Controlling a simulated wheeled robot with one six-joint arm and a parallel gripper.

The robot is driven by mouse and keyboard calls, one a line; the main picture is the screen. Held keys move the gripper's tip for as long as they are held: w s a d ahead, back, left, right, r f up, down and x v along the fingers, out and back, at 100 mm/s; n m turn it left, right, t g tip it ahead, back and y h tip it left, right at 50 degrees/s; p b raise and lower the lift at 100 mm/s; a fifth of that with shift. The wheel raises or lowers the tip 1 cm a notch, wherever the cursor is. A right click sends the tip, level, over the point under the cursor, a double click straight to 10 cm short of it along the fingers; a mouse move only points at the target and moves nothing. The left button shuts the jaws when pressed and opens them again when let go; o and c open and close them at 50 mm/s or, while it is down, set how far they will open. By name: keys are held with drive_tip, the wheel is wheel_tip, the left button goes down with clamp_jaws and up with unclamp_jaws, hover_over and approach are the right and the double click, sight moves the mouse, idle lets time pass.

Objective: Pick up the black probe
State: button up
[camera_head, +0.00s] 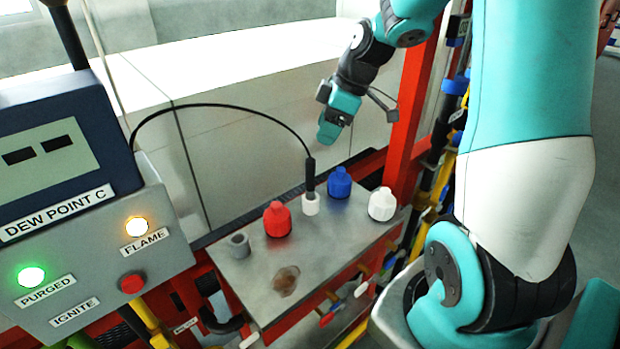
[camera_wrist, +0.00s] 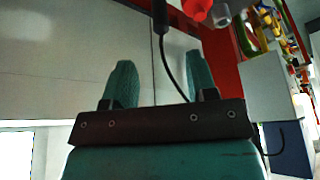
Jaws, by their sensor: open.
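The black probe (camera_head: 310,175) stands upright in a white holder (camera_head: 311,204) on the grey metal bench top. A black cable arcs from its top leftward to the instrument. My gripper (camera_head: 329,132) is above and behind the probe, apart from it, with its fingers pointing down. In the wrist view the two teal fingers (camera_wrist: 160,80) are spread with nothing gripped between them. The probe (camera_wrist: 160,16) shows there at the top edge, beyond the fingertips, with its cable running down behind the right finger.
A red cap (camera_head: 277,219), a blue cap (camera_head: 339,183) and a white cap (camera_head: 382,204) stand around the probe. A grey hollow cylinder (camera_head: 239,245) is at the left. A red post (camera_head: 411,115) rises at the right. The dew point instrument (camera_head: 65,150) stands at the left.

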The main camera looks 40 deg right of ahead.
sight(312, 158)
drive_tip(key=p+x, duration=0.1)
drive_tip(key=x, duration=0.4)
drive_tip(key=shift+a+f, duration=0.15)
drive_tip(key=shift+f, duration=0.1)
drive_tip(key=shift+p+x, duration=1.5)
drive_tip(key=shift+x, duration=1.3)
drive_tip(key=shift+s, duration=0.1)
clamp_jaws()
